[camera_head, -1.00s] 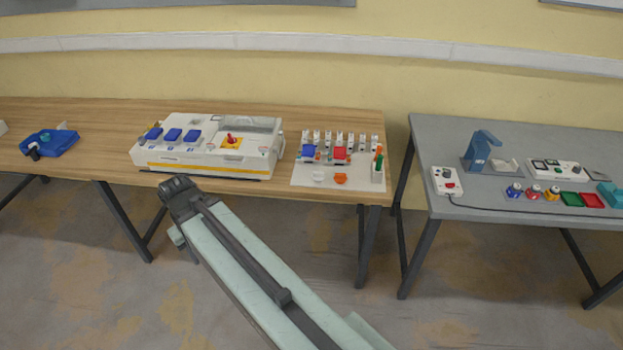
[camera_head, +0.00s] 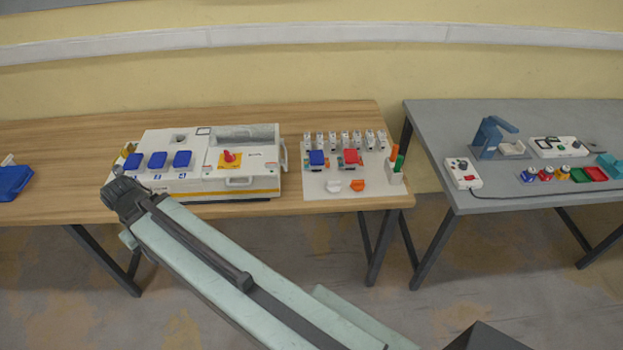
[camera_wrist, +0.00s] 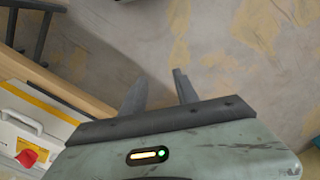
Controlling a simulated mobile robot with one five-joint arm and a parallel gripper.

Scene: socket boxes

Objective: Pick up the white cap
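A small white cap (camera_head: 334,186) lies on the white board (camera_head: 318,193) at the right end of the wooden table, left of an orange cap (camera_head: 358,185). In the head view my arm reaches to the left, and its end is at the front edge of the wooden table by the white socket box, well left of the white cap. In the wrist view my gripper (camera_wrist: 163,86) shows two dark fingers spread apart with only floor between them. It is open and empty. The white cap is not in the wrist view.
The white socket box (camera_head: 262,178) with blue covers and a red knob (camera_head: 229,157) stands left of the board. Small white modules, blue and red sockets, and a holder (camera_head: 393,178) stand around the caps. A grey table (camera_head: 440,125) is at the right beyond a gap.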

